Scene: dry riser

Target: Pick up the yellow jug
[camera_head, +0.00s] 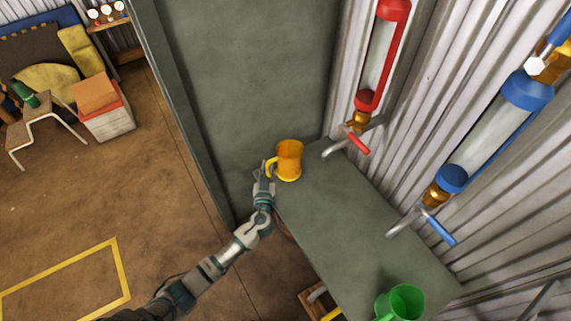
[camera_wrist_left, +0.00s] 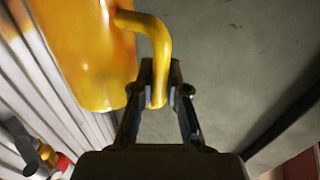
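The yellow jug (camera_head: 290,162) is at the far end of the grey counter (camera_head: 340,220), with its handle toward the left. I cannot tell whether its base touches the counter. My left gripper (camera_head: 265,172) is at the handle. In the left wrist view the jug (camera_wrist_left: 85,50) fills the upper left, and its handle comes down between the fingers of my left gripper (camera_wrist_left: 160,82). The fingers close in on both sides of the handle and look shut on it. My right gripper is not in view.
A green jug (camera_head: 405,301) stands at the counter's near end. Red-capped (camera_head: 380,60) and blue-capped (camera_head: 497,130) tubes with taps hang on the corrugated wall above the counter. A grey panel (camera_head: 240,80) stands behind the yellow jug. Open floor lies left.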

